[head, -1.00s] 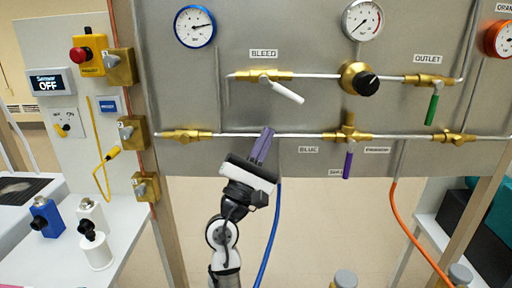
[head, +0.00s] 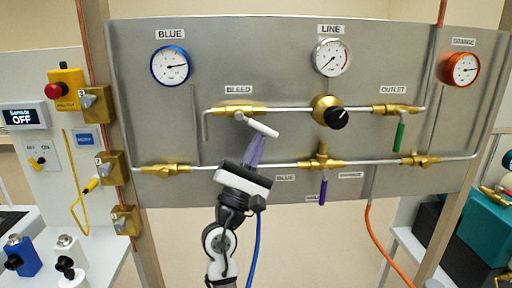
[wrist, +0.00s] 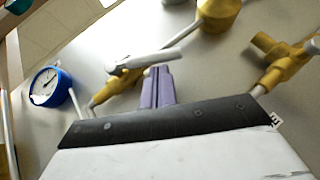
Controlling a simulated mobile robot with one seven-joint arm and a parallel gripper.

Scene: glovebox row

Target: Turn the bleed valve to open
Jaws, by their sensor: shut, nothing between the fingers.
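The bleed valve (head: 238,110) is a brass valve on the upper pipe under the BLEED label. Its white lever (head: 262,127) slants down to the right, at an angle to the pipe. The valve (wrist: 117,88) and its lever (wrist: 150,62) also show in the wrist view. My gripper (head: 256,140) has purple fingers, shut and empty, pointing up just below the lever. In the wrist view the fingertips (wrist: 158,70) are close to the lever's lower side; I cannot tell whether they touch it.
A brass regulator with a black knob (head: 337,118) is right of the lever. The outlet valve's green lever (head: 399,137) and a purple lever (head: 323,191) hang down. The lower pipe (head: 287,165) runs behind my gripper. A blue hose (head: 257,245) hangs beside my arm.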

